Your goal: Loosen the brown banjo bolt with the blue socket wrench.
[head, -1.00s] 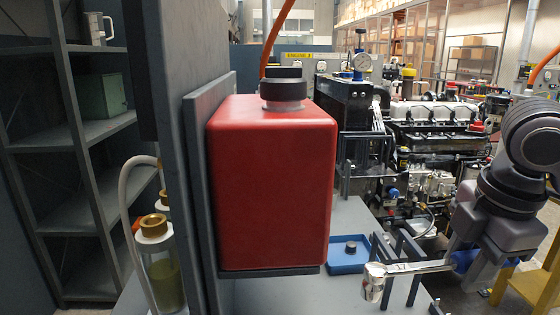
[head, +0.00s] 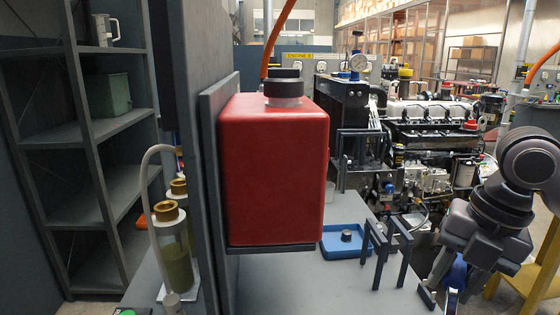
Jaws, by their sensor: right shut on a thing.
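My right gripper (head: 442,294) is low at the right, beside the bench's right edge. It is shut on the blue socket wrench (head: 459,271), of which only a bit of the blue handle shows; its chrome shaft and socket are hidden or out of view. The diesel engine (head: 433,113) stands farther back, well beyond the gripper. I cannot make out the brown banjo bolt on it at this distance. My left gripper is not in view.
A large red tank (head: 274,175) on a grey upright panel fills the middle. A blue tray (head: 344,243) and a dark rack (head: 388,252) sit on the grey bench. Jars with brass caps (head: 166,210) stand left. A yellow stand (head: 535,262) is at right.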

